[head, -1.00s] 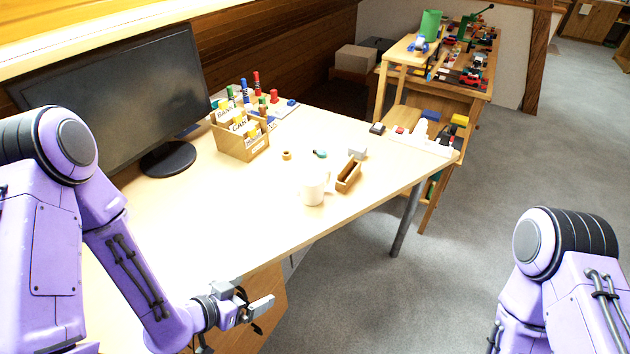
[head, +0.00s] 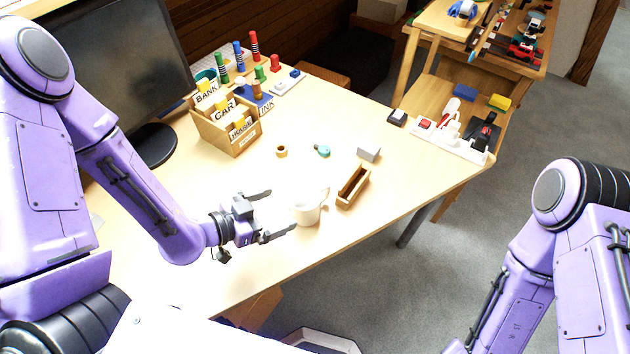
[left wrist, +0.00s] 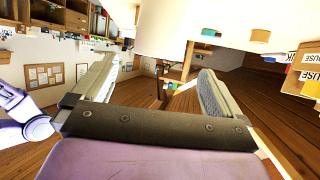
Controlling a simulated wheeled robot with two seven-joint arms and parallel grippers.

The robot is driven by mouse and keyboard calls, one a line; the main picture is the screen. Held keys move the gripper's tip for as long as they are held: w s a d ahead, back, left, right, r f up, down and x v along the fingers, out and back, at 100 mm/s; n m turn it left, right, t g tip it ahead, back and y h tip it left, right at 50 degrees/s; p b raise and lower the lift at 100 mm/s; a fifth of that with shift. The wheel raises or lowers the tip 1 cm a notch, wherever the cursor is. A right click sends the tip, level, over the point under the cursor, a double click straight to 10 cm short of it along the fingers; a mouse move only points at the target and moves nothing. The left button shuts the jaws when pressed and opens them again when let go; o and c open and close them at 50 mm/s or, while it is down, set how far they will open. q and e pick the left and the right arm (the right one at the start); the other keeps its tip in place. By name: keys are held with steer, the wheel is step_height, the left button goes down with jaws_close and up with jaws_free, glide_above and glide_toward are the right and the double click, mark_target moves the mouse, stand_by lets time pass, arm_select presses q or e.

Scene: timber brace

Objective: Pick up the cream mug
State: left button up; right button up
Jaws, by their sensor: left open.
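The cream mug (head: 307,209) stands upright on the pale desk near its front edge, in the head view. Its handle seems to point to the upper right. My left gripper (head: 281,210) is open and empty, its two fingers pointing right toward the mug. The fingertips are just left of the mug, and I cannot tell whether the near one overlaps its side. My right gripper is out of view; only the right arm shows.
A brown open wooden box (head: 353,187) lies just right of the mug, with a grey block (head: 369,153) behind it. A tape roll (head: 281,151) and a teal item (head: 321,150) lie farther back. A card holder (head: 227,131) and monitor (head: 112,80) stand at left.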

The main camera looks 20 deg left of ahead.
mark_target(318, 193)
arm_select(q)
steer(key=b+x, duration=0.2)
steer(key=b, duration=0.1)
steer(key=shift+d+f, duration=0.1)
steer(key=shift+f, duration=0.25)
steer(key=x, duration=0.2)
steer(key=p+x, duration=0.1)
steer(key=x, duration=0.1)
steer(key=r+p+x, duration=0.1)
steer(key=x, duration=0.2)
steer(key=shift+w+d, duration=0.15)
steer(key=shift+w, duration=0.15)
steer(key=shift+w+d+f, duration=0.1)
steer(key=shift+w+d, duration=0.05)
steer(key=shift+d, duration=0.05)
steer(key=c, duration=0.9)
